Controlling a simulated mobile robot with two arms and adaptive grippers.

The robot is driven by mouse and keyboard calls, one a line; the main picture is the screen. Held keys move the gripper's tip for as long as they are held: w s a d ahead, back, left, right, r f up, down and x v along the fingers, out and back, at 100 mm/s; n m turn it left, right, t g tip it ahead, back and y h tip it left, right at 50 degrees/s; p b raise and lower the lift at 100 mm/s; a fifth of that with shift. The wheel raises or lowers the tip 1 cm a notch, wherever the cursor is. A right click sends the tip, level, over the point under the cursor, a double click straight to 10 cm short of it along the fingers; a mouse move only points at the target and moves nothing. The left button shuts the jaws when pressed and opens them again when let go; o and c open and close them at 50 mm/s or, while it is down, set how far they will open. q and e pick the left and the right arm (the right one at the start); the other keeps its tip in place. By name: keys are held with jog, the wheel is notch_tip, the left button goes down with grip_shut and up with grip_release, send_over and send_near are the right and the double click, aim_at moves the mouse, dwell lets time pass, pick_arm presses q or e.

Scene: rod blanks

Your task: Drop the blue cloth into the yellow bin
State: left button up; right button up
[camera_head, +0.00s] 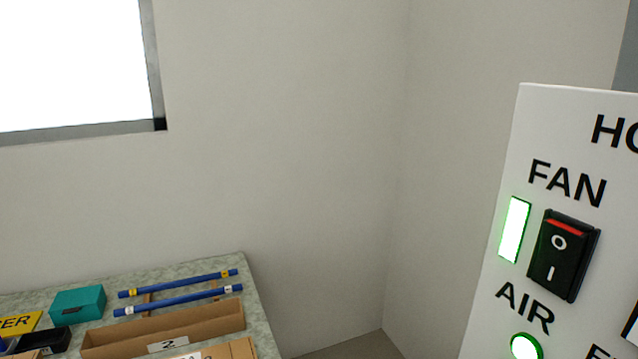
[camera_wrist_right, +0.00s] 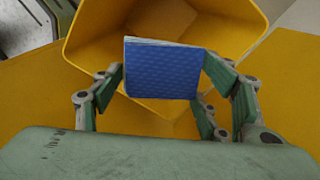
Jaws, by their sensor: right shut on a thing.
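In the right wrist view, the folded blue cloth (camera_wrist_right: 161,71) is held between the green-padded fingers of my right gripper (camera_wrist_right: 163,85). The gripper is shut on it. The yellow bin (camera_wrist_right: 88,42) is behind the cloth, with its open mouth facing the camera. The cloth overlaps the bin's mouth in the picture. I cannot tell how far the cloth is above or inside the rim. The cloth and bin do not show in the head view, and neither does either gripper.
In the head view, a bench (camera_head: 225,270) at lower left bears blue rods (camera_head: 178,299), a teal box (camera_head: 77,305) and a cardboard tray (camera_head: 165,330). A white panel (camera_head: 560,130) with a fan switch (camera_head: 563,255) stands close at right. A yellow surface (camera_wrist_right: 35,100) surrounds the bin.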

jog(key=shift+f, duration=0.1)
jog(key=o, duration=1.2)
pick_arm(q)
jog(key=shift+s+d+f, duration=0.1)
jog(key=shift+d+f, duration=0.05)
pick_arm(e)
jog(key=shift+r, duration=0.6)
notch_tip(320, 180, up, 11)
jog(key=shift+f, duration=0.1)
